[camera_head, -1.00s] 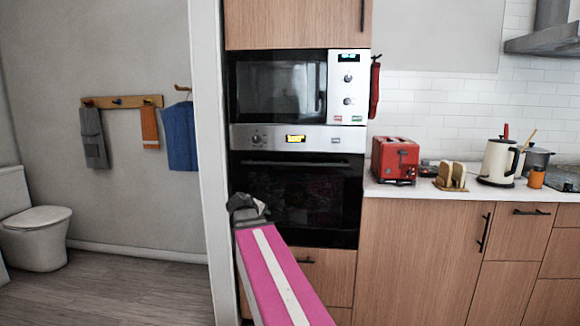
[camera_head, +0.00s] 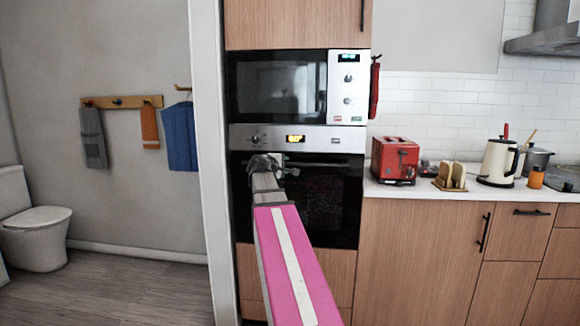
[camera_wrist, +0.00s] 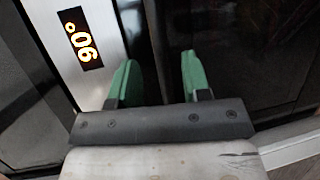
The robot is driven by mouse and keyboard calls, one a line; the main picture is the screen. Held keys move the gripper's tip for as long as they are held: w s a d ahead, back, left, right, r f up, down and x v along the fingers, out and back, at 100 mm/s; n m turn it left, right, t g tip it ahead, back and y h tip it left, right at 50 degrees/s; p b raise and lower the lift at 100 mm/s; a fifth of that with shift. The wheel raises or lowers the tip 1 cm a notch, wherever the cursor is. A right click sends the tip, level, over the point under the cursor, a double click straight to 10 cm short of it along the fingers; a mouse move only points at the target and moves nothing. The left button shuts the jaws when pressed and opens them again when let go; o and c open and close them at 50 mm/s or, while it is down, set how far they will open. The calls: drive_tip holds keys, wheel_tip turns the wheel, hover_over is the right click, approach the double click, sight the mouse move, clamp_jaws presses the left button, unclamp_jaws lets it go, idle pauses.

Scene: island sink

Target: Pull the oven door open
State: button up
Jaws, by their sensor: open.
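The black oven door (camera_head: 330,205) is shut below its silver control panel (camera_head: 345,138). Its bar handle (camera_head: 328,164) runs across the top of the door, and the left part is hidden behind my gripper. My gripper (camera_head: 270,163) is in front of the door's upper left, at about handle height. In the wrist view my gripper's two green fingers (camera_wrist: 160,75) are apart, close to the dark oven front, with the panel display reading 90° beside them. I cannot tell whether the handle lies between the fingers.
A microwave (camera_head: 280,87) sits above the oven. A wall edge (camera_head: 210,160) stands close to the left. To the right is a counter (camera_head: 400,189) with a red toaster (camera_head: 395,160), a bread rack and a kettle (camera_head: 498,162). Wooden cabinets (camera_head: 415,260) are below it.

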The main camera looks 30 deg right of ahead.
sight(289, 165)
drive_tip(key=shift+x, duration=2.6)
clamp_jaws()
